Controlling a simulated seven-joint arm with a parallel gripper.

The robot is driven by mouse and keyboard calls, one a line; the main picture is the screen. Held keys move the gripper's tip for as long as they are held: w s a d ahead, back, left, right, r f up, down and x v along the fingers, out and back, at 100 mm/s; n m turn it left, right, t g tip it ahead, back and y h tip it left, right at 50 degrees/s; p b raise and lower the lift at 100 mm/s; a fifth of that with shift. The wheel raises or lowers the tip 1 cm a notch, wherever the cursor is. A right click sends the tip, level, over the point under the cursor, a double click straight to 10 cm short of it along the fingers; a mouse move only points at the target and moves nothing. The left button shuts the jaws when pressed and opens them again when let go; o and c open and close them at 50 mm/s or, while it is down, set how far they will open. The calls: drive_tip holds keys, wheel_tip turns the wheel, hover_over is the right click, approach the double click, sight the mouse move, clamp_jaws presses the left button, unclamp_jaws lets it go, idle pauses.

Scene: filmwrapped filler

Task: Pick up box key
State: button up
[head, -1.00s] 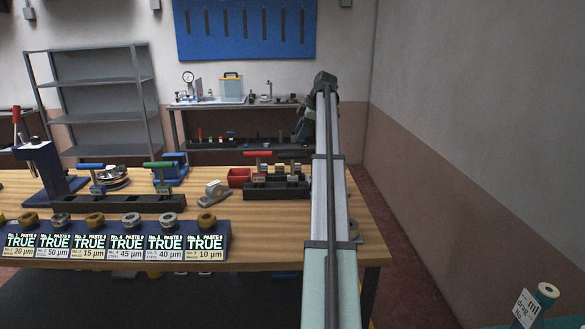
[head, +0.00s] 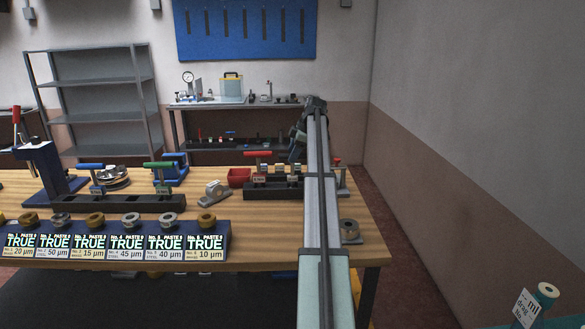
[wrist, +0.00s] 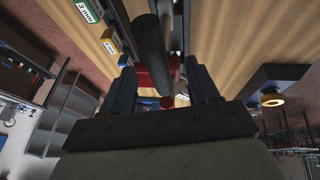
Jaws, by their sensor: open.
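Three T-handled keys stand on the bench in the head view: a blue one (head: 91,167), a green one (head: 160,166) and a red one (head: 257,155). I cannot tell which is the box key. The red one stands at the right-hand black rack (head: 250,194). In the wrist view my gripper (wrist: 163,80) is open. A dark cylinder (wrist: 150,50) and a red part (wrist: 158,76) show in line with the gap between the fingers; contact is not clear. In the head view my arm hides the fingertips.
A row of labelled blocks (head: 120,241) with rings on top lines the bench's front. A blue-based lever press (head: 47,170) stands at left.

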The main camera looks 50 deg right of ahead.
sight(293, 174)
drive_tip(key=x, duration=0.4)
drive_tip(key=shift+s+d+f, duration=0.1)
drive_tip(key=shift+d, duration=0.1)
drive_tip(key=shift+c, duration=0.2)
clamp_jaws()
